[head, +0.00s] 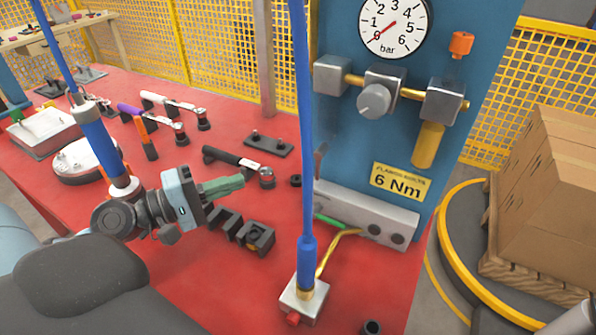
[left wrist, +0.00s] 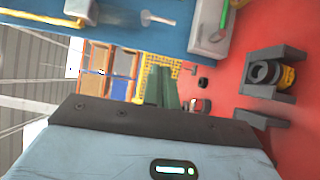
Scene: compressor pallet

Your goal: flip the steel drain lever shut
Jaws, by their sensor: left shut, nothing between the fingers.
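A small steel lever (left wrist: 157,18) with a reddish end sticks out from the blue panel in the left wrist view; it seems to be the drain lever. In the head view a dark reddish piece (head: 320,160) at the panel's left edge seems to be the same lever, partly hidden by the blue hose. My left gripper (head: 240,182) has green fingers, shut and empty, above the red table, left of the panel and apart from the lever. The fingers also show in the left wrist view (left wrist: 165,88). My right gripper is not in view.
A blue hose (head: 304,130) rises from a steel block (head: 303,299) between my gripper and the blue panel (head: 345,130). A grey manifold (head: 370,222) sits at the panel's foot. Black brackets (head: 256,238) and a ratchet (head: 238,162) lie near my gripper.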

